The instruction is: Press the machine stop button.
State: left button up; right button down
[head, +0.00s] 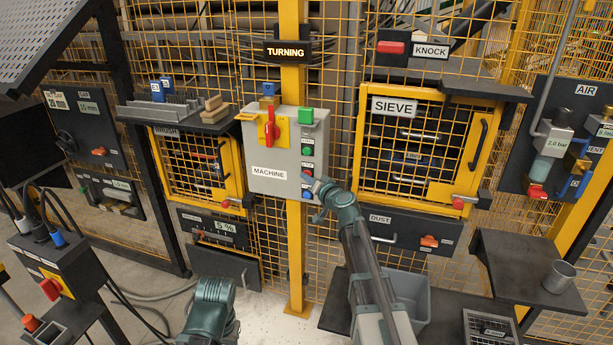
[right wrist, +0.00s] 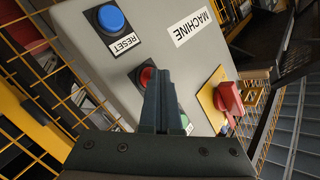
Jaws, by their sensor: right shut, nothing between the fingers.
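The grey machine box (head: 270,178) is mounted on the yellow post. Its right side has a column of buttons: a green one (head: 307,151), the red stop button (head: 308,172) and the blue reset button (head: 307,195). My right gripper (head: 312,184) is shut and empty, with its tips in front of the column near the red button. In the right wrist view, the shut fingers (right wrist: 165,95) partly cover the red button (right wrist: 147,76); I cannot tell whether they touch it. The blue reset button (right wrist: 110,18) is clear. My left arm shows at bottom, but its fingers do not.
A red rotary switch (head: 270,127) on a yellow plate sits at the box's upper left, and it also shows in the right wrist view (right wrist: 230,98). A green block (head: 306,117) sits above the buttons. The yellow-framed sieve door (head: 480,150) stands close to the right.

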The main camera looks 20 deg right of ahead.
jog(key=shift+s, duration=0.1)
jog(key=shift+s+a, duration=0.45)
jog(key=shift+s, duration=0.15)
jog(key=s+a, duration=0.1)
jog(key=s, duration=0.1)
jog(key=s+a, duration=0.1)
jog(key=s, duration=0.1)
jog(key=shift+a, duration=0.4)
jog(key=shift+s, duration=0.1)
dwell(0.5)
